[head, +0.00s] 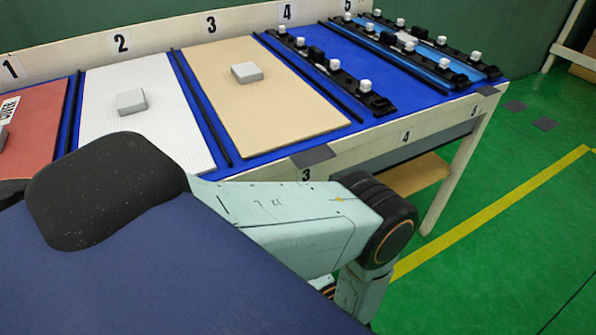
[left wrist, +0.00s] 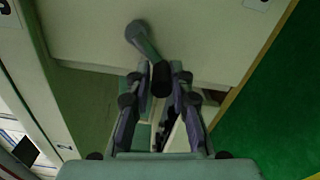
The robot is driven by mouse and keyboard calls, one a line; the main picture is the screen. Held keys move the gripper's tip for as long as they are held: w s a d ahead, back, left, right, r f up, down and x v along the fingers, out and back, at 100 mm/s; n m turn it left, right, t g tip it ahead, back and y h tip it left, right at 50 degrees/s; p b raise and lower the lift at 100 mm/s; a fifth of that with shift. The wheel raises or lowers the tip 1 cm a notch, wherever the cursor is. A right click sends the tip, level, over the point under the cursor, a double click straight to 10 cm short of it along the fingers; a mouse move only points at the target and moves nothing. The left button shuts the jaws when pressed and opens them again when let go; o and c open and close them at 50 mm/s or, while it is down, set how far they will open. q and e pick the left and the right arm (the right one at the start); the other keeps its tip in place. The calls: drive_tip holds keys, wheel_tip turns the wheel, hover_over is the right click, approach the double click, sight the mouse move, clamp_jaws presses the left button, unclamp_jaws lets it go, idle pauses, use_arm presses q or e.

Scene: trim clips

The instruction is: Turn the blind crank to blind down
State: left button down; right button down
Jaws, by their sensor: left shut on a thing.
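The blind crank (left wrist: 143,40) shows in the left wrist view, near the top middle. It is a grey arm on a round hub, mounted on a pale panel, with a dark knob at its lower end. My left gripper (left wrist: 158,84) has its fingers on either side of the knob and is shut on it. The crank arm slants down and to the right from its hub in the picture. The blind itself cannot be made out. The crank and both grippers are out of the head view; my right gripper is not seen.
The head view shows a long bench with a blue top (head: 300,85), numbered bays, panels and black clip strips (head: 335,72). One of my arm links crosses in front of the bench. Green floor (head: 530,200) with a yellow line (head: 500,208) lies clear at right.

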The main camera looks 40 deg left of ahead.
use_arm(q)
drive_tip(key=shift+w+a+r, duration=0.1)
drive_tip(key=shift+w+r, duration=0.05)
drive_tip(key=shift+w, duration=0.05)
drive_tip(key=c, duration=1.5)
unclamp_jaws()
drive_tip(key=shift+c, duration=0.2)
drive_tip(key=shift+o, duration=1.4)
drive_tip(key=shift+s, duration=0.1)
drive_tip(key=shift+f, duration=0.2)
